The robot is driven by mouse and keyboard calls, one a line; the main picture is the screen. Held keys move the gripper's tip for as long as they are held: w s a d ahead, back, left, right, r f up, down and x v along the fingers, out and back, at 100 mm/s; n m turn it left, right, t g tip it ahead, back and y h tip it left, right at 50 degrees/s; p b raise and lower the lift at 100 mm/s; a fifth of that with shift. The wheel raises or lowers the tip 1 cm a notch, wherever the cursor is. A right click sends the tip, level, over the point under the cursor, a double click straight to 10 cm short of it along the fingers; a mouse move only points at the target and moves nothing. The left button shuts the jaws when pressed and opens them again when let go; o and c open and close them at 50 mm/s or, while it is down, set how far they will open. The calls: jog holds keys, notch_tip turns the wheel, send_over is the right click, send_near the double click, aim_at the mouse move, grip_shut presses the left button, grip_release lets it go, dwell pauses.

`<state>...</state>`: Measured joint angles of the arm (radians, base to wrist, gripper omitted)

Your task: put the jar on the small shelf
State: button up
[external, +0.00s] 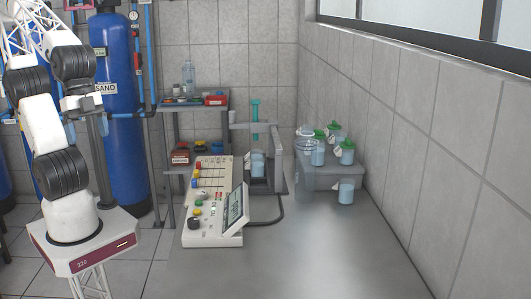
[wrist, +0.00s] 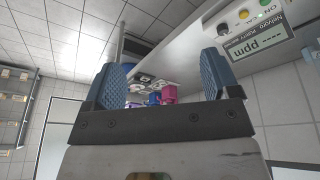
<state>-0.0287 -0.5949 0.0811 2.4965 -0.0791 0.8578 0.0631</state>
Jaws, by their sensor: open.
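Several small jars of pale blue liquid are in the external view. One jar (external: 346,192) is low at the front right of the small grey shelf (external: 318,180). Another jar (external: 257,162) is inside the grey stand beside the control panel. Jars with green tops (external: 347,150) and a clear vessel (external: 306,146) are on the shelf top. Which jar is meant cannot be told. My gripper (wrist: 163,75) is open and empty in the wrist view. In the external view my gripper (external: 101,126) hangs at the left, well away from the jars.
A control panel (external: 212,205) with coloured knobs and a tilted display stands on the table (external: 300,260), whose front is clear. A rack (external: 195,108) with bottles and boxes is behind it. A tall blue tank (external: 118,160) is behind my arm. A tiled wall bounds the right.

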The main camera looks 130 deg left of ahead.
jog(key=shift+s+d+f+g+y, duration=0.15)
jog(key=shift+s+f+g, duration=0.1)
jog(key=shift+s, duration=0.65)
jog(key=shift+s+f+g+y, duration=0.15)
jog(key=shift+s+f+g, duration=0.1)
jog(key=shift+s, duration=0.65)
